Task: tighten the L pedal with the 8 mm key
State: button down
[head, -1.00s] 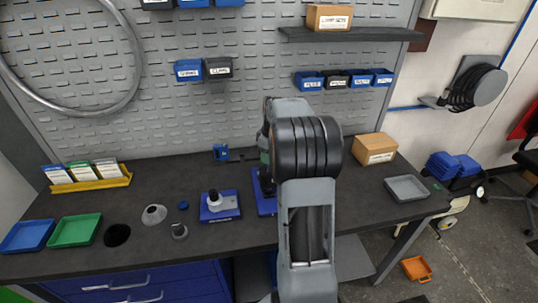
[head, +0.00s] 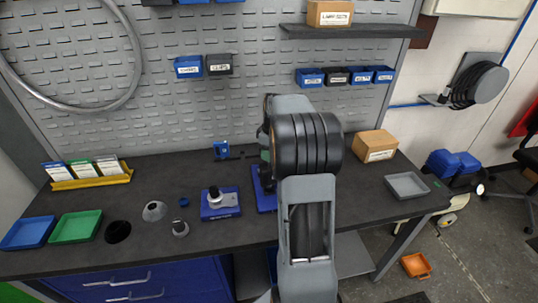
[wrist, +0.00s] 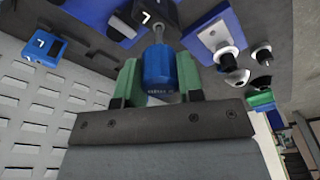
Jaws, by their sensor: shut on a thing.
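In the wrist view my gripper (wrist: 158,85) has its two green fingers shut on the blue cylindrical handle (wrist: 159,68) of a key. A thin grey shaft runs from the handle to a dark block (wrist: 160,12) with a white mark that looks like an upside-down L, probably the L pedal. Whether the key tip is seated in it or only close, I cannot tell. The block is over a blue stand, whose base shows in the head view (head: 265,197) partly behind my arm.
A small blue block (head: 221,150) stands at the back of the bench. Left of my arm is a blue stand with a pale knob (head: 219,203). Blue (head: 27,233) and green (head: 76,228) trays lie far left; a grey tray (head: 407,186) and cardboard box (head: 375,146) are right.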

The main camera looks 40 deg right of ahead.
jog(key=n, duration=0.6)
jog(key=shift+f+g+y, duration=0.15)
jog(key=shift+g+y, duration=0.15)
jog(key=n+p, duration=0.1)
jog(key=n, duration=0.5)
jog(key=shift+n+g, duration=0.4)
jog(key=n, duration=0.3)
jog(key=shift+p, duration=0.4)
jog(key=n, duration=0.3)
jog(key=shift+f+g, duration=0.1)
jog(key=shift+g, duration=0.3)
jog(key=shift+r+p, duration=0.2)
jog(key=shift+p, duration=0.15)
